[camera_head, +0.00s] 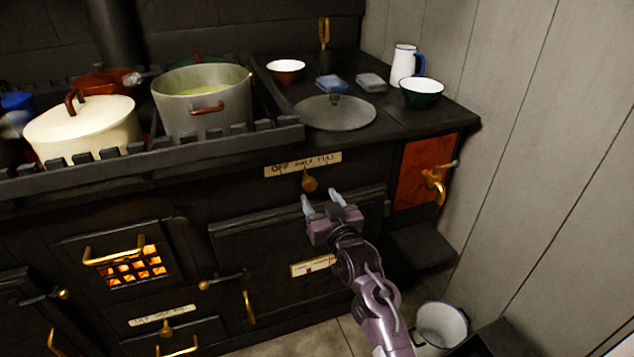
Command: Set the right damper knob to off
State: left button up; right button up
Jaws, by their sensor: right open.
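The right damper knob (310,184) is a small brass knob on the black stove front. It sits just below a cream label plate (303,164) reading "OFF", "HALF" and "FULL". The knob is near the middle of the plate; its exact setting is too small to tell. My right gripper (322,199) is open and empty, with its two pale fingertips just below the knob, one to its lower left and one to its lower right. I cannot tell whether they touch it. My left gripper is not in view.
The black stove top (420,125) carries a grey pot (180,115), a cream lidded pot (80,128), a round lid (335,115) and bowls. A brass tap (435,180) on a copper panel juts out at right. A white bucket (440,325) stands on the floor.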

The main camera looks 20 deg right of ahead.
aim_at(311, 186)
jog(key=w, duration=0.6)
jog(key=shift+a+b, duration=0.2)
jog(key=shift+b, duration=0.15)
jog(key=shift+w, duration=0.5)
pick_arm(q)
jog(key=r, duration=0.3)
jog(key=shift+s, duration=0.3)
pick_arm(e)
grip_shut()
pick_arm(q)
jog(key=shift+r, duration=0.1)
pick_arm(e)
jog(key=shift+a, duration=0.1)
